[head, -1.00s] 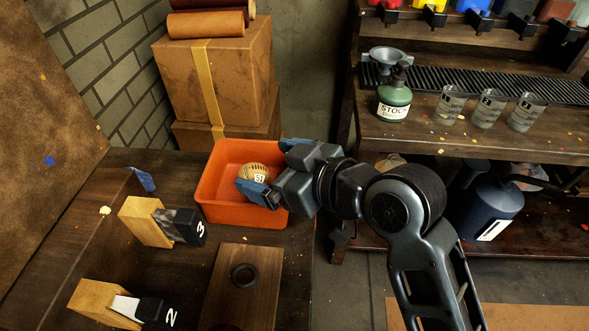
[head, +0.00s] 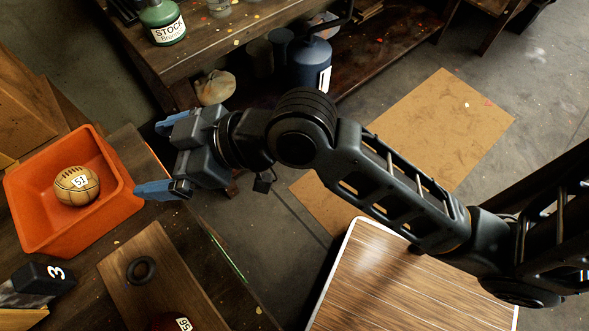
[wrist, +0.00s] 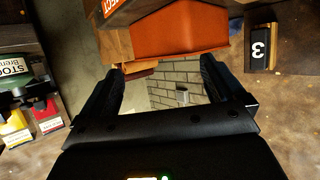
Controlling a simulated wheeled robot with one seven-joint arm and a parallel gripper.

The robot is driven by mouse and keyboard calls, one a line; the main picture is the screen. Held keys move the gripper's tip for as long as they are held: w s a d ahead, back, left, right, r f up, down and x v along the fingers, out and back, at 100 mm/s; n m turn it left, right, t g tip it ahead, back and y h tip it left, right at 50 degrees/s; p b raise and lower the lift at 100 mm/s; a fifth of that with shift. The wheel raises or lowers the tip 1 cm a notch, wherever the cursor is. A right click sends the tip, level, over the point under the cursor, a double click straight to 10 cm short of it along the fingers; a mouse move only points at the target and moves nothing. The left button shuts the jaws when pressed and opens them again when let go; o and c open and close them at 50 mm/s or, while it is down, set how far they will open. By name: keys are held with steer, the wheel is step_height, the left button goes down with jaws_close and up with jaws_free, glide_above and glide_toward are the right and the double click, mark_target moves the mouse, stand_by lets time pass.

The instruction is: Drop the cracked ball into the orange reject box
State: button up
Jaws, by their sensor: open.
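The orange reject box (head: 107,205) stands on the dark wooden bench at the left of the head view. A tan ball (head: 77,186) with dark stitching and a white tag reading 52 lies inside it; I cannot make out a crack. My gripper (head: 150,158) is to the right of the box, with its blue fingers spread wide and nothing between them. In the wrist view the box (wrist: 180,35) shows beyond the open fingers (wrist: 170,85), and the ball is not visible there.
A wooden board with a black ring (head: 141,270) lies in front of the box. A dark red ball (head: 178,322) tagged 95 shows at the bottom edge. A block marked 3 (head: 40,280) is at lower left. A shelf with a green bottle (head: 162,22) stands behind.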

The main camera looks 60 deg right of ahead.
steer(key=s+d+f+m+t+h, duration=0.1)
steer(key=s+d+f+m+h, duration=0.3)
steer(key=s, duration=0.5)
steer(key=s+d+r, duration=0.1)
steer(key=s, duration=0.8)
steer(key=s+d+r+t+h, duration=0.1)
steer(key=s+d+r, duration=0.1)
steer(key=s, duration=0.7)
steer(key=shift+d+m+t, duration=0.3)
steer(key=shift+m, duration=0.1)
